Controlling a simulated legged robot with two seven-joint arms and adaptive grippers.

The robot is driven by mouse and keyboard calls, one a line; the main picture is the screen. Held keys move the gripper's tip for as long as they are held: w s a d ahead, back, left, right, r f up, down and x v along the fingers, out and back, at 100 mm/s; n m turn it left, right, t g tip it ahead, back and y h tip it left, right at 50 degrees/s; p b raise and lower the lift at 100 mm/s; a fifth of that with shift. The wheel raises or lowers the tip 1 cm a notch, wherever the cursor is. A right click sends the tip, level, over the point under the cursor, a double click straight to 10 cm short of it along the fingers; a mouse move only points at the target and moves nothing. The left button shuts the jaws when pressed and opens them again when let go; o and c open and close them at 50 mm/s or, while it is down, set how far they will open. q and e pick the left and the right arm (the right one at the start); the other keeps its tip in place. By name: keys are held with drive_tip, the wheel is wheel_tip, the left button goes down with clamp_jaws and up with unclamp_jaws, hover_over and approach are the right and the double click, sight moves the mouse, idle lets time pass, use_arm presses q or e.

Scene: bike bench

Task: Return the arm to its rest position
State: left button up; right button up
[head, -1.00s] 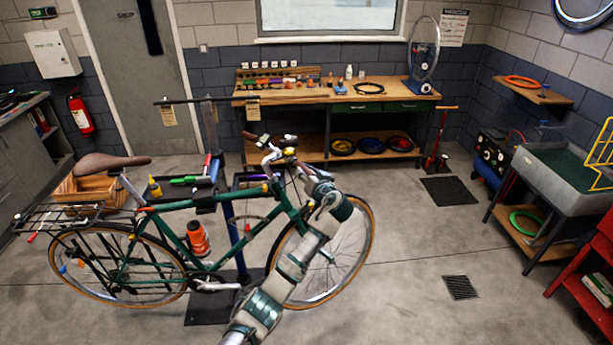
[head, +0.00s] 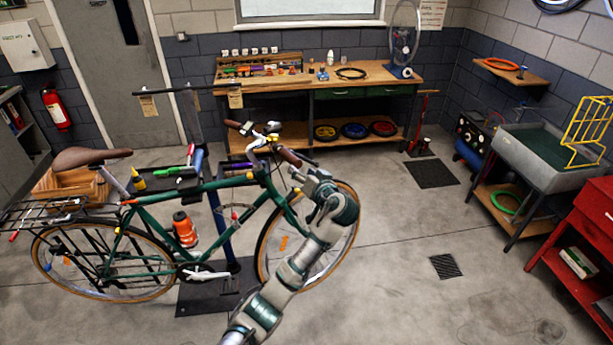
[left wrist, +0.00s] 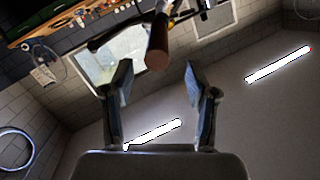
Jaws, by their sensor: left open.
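My left arm comes in from the bottom of the head view, and its gripper (head: 298,180) is just below and right of the bike's brown handlebar grip (head: 289,157). In the left wrist view the two fingers of the left gripper (left wrist: 158,75) stand apart with nothing between them. The brown grip (left wrist: 157,48) shows just beyond the fingertips there, apart from them. The green bike (head: 165,205) stands upright in the head view, its front wheel partly hidden by my arm. My right gripper is not seen.
A workbench (head: 290,88) with small parts stands at the back wall. A blue repair stand (head: 222,228) is behind the bike. A grey sink (head: 535,150) and red cabinet (head: 590,225) are at the right. The floor (head: 400,270) right of my arm is clear.

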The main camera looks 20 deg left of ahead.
use_arm(q)
drive_tip(key=shift+w+v, duration=0.2)
drive_tip(key=shift+v, duration=1.3)
drive_tip(key=shift+d+f, duration=0.1)
